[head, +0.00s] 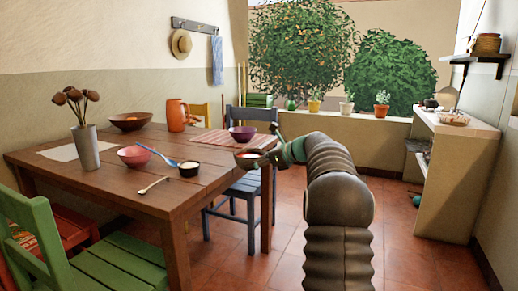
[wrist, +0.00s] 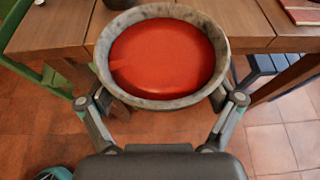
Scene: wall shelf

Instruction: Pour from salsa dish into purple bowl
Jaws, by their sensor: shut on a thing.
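The salsa dish (wrist: 163,60) is a grey stone-like bowl with red salsa in it. The dish looks about level, and the salsa lies inside the rim. In the head view the dish (head: 249,154) is at the table's right edge, partly hidden by my gripper (head: 268,155). The purple bowl (head: 242,134) stands upright on the table's far right part, beyond the dish. I cannot make out the purple bowl in the wrist view.
Open tiled floor lies right.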

